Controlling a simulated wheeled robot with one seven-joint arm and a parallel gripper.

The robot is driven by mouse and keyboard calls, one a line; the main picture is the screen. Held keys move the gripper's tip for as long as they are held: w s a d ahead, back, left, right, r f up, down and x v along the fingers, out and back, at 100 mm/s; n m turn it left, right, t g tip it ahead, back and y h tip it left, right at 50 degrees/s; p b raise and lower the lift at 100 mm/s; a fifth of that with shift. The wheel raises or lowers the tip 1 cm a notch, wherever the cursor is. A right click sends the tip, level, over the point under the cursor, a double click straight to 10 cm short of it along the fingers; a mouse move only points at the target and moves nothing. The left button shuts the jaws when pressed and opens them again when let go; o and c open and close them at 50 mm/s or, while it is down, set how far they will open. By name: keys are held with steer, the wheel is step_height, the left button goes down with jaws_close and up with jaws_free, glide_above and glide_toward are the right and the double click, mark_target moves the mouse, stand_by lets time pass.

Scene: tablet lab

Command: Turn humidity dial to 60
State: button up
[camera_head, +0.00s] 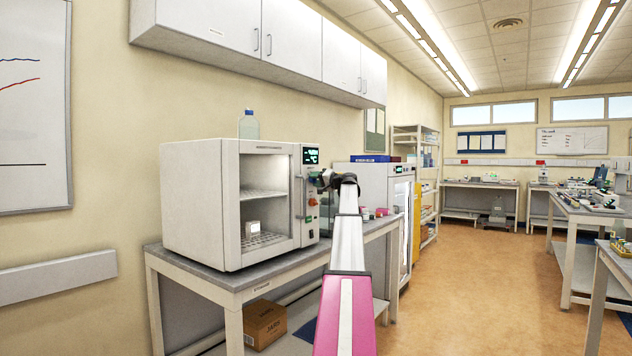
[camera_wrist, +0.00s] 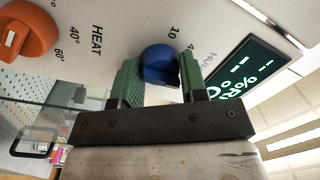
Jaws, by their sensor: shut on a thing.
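The humidity dial (camera_wrist: 159,64) is a blue knob on the white control panel in the wrist view. My gripper (camera_wrist: 160,82) is shut on it, with one green finger on each side. The marks "10" and part of "40" show beside the knob, with part of the word "HUM"; the other marks and the pointer are hidden. In the head view my gripper (camera_head: 320,180) is at the panel of the white chamber (camera_head: 195,205), below its display (camera_head: 311,156). The blue dial is hard to make out there.
An orange heat dial (camera_wrist: 27,33) sits left of the blue one in the wrist view. The dark display (camera_wrist: 250,68) with green characters is at right. The chamber stands on a grey bench (camera_head: 225,281), with a bottle (camera_head: 248,126) on top and cabinets (camera_head: 290,42) above.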

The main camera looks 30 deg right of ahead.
steer(key=o, duration=0.9)
steer(key=v, duration=1.1)
steer(key=shift+w, duration=0.1)
